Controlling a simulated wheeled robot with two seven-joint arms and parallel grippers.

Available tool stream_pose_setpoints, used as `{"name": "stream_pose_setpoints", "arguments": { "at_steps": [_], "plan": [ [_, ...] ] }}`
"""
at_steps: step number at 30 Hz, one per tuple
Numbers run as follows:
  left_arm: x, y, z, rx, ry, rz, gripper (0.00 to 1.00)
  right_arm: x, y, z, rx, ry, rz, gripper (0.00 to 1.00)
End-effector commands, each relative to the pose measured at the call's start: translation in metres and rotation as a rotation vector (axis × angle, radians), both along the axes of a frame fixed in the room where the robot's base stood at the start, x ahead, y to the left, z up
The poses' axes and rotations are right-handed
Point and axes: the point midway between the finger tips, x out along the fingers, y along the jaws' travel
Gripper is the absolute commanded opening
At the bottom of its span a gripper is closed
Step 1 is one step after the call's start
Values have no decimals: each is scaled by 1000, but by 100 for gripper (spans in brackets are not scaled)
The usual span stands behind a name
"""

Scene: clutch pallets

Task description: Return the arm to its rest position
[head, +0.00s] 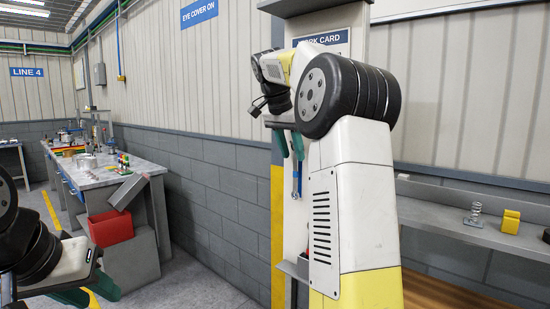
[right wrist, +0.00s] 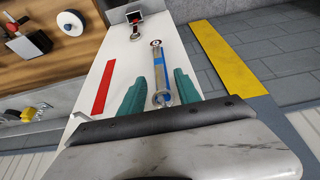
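My right arm is raised in the middle of the head view. Its gripper (head: 288,145) has green fingers pointing down in front of a white panel (head: 297,215). In the right wrist view the right gripper (right wrist: 160,85) has its fingers apart. A silver wrench with a blue band (right wrist: 159,62) shows between and beyond them, with gaps on both sides. The wrench also shows on the panel below the fingers in the head view (head: 297,180).
A workbench (head: 100,172) with small parts stands at the left, a red bin (head: 111,228) by its end. A grey shelf (head: 478,230) at the right holds a spring (head: 475,215) and a yellow block (head: 510,221). The floor between bench and panel is clear.

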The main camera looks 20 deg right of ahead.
Motion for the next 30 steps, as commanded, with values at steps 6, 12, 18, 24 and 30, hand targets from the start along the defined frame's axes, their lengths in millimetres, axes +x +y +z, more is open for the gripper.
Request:
{"name": "stream_pose_setpoints", "arguments": {
  "at_steps": [6, 12, 18, 24, 30],
  "plan": [
    [0, 0, 0, 0, 0, 0, 36, -6, 13, 35, 1, -3, 1, 39],
    [0, 0, 0, 0, 0, 0, 36, -10, 18, 49, 0, -1, 0, 39],
    [0, 0, 0, 0, 0, 0, 36, -21, 23, 49, 8, 1, 68, 39],
    [0, 0, 0, 0, 0, 0, 36, -64, 46, 34, 40, -9, 323, 39],
    [0, 0, 0, 0, 0, 0, 36, -121, 78, 0, 72, -45, 596, 39]
  ]
}}
